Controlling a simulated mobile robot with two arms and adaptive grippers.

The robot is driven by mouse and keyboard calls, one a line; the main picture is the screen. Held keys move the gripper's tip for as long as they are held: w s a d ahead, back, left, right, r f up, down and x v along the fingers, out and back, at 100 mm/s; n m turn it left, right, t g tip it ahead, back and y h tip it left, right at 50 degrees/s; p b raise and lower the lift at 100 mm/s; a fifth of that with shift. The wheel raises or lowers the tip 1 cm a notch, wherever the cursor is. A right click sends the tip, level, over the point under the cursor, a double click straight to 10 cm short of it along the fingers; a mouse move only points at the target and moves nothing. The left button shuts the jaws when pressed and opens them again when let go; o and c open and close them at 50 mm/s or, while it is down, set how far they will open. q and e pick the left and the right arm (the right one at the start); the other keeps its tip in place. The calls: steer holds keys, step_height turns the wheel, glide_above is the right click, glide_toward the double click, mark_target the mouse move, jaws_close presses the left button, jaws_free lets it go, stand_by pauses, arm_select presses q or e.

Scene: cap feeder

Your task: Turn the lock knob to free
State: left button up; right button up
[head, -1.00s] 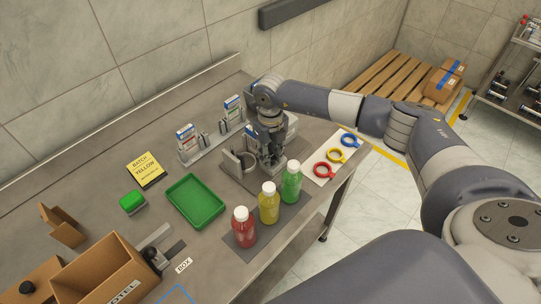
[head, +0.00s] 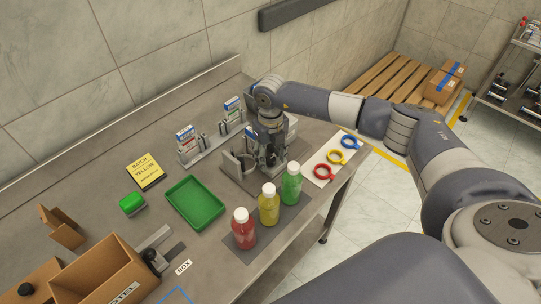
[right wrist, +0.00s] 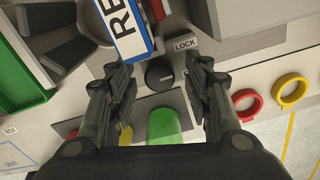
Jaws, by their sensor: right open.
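The lock knob (right wrist: 160,77) is a round black dial with a pale pointer line, on a grey face beside a white LOCK label (right wrist: 185,43) in the right wrist view. The line runs roughly up and down in that picture. My right gripper (right wrist: 162,90) is open, its fingers on either side of the knob, with gaps to both sides. In the head view my right gripper (head: 268,160) points down behind the bottles and hides the knob. Whether a finger touches the knob cannot be told. My left gripper is not in view.
Red (head: 244,229), yellow (head: 269,204) and green (head: 291,183) capped bottles stand on a dark mat just in front. Coloured rings (head: 326,172) lie on a white sheet to the right. A green tray (head: 195,202) and a cardboard box (head: 105,277) are left.

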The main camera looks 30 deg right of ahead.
mark_target(271, 158)
step_height(271, 158, up, 12)
stand_by(0.6)
